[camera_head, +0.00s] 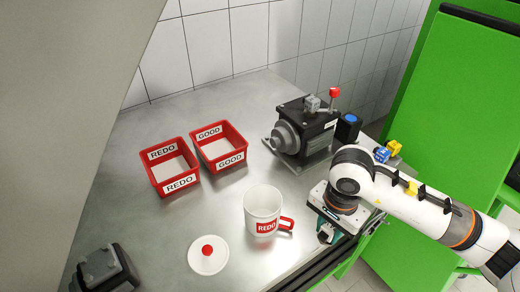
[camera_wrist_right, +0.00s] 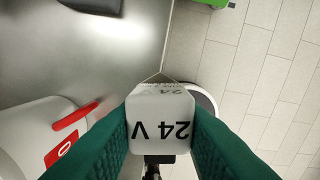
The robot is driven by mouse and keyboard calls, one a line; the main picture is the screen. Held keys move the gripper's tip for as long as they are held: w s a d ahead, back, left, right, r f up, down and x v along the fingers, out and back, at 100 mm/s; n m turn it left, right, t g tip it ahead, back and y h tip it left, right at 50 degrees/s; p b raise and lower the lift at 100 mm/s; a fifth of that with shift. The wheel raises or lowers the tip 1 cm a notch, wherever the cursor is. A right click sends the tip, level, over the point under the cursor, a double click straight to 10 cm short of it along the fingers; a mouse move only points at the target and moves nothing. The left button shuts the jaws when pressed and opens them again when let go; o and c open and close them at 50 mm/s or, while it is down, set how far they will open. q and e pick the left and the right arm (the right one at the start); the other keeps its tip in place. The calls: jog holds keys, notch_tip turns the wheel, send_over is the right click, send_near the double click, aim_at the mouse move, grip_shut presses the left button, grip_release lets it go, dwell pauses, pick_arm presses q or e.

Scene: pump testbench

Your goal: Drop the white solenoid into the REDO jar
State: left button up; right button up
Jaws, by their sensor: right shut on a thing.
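My right gripper (camera_head: 328,236) is at the table's front right edge, to the right of the REDO jar. In the wrist view its two teal fingers are shut on the white solenoid (camera_wrist_right: 160,118), a small white block marked "24 V". In the head view the arm mostly hides the solenoid. The REDO jar (camera_head: 262,204) is a white mug with a red label and a red handle. It stands upright and uncovered on the table, and its side also shows at the left of the wrist view (camera_wrist_right: 28,130). My left gripper is not in view.
A white lid (camera_head: 208,262) with a red knob lies left of the jar. Red REDO (camera_head: 168,186) and GOOD (camera_head: 218,166) bins stand behind. A black pump (camera_head: 305,130) stands at the back right. A dark grey device (camera_head: 105,268) is at the lower left.

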jog(key=w+a+r+m+p, duration=0.1)
jog(key=w+a+r+m, duration=0.2)
jog(key=a+r+m, duration=0.55)
jog(key=w+a+r+m+p, duration=0.1)
jog(key=w+a+r+m, duration=0.4)
jog(key=m, duration=0.6)
pick_arm(q)
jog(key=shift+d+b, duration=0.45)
jog(key=shift+b, duration=0.7)
pick_arm(e)
jog(key=shift+m, duration=0.25)
jog(key=f, duration=0.3)
jog(key=s+f, duration=0.1)
jog(key=f, duration=0.1)
jog(key=shift+d, duration=0.3)
jog(key=o, duration=1.2)
pick_arm(q)
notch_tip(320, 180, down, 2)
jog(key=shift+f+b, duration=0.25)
jog(key=shift+b, duration=1)
pick_arm(e)
notch_tip(320, 180, up, 12)
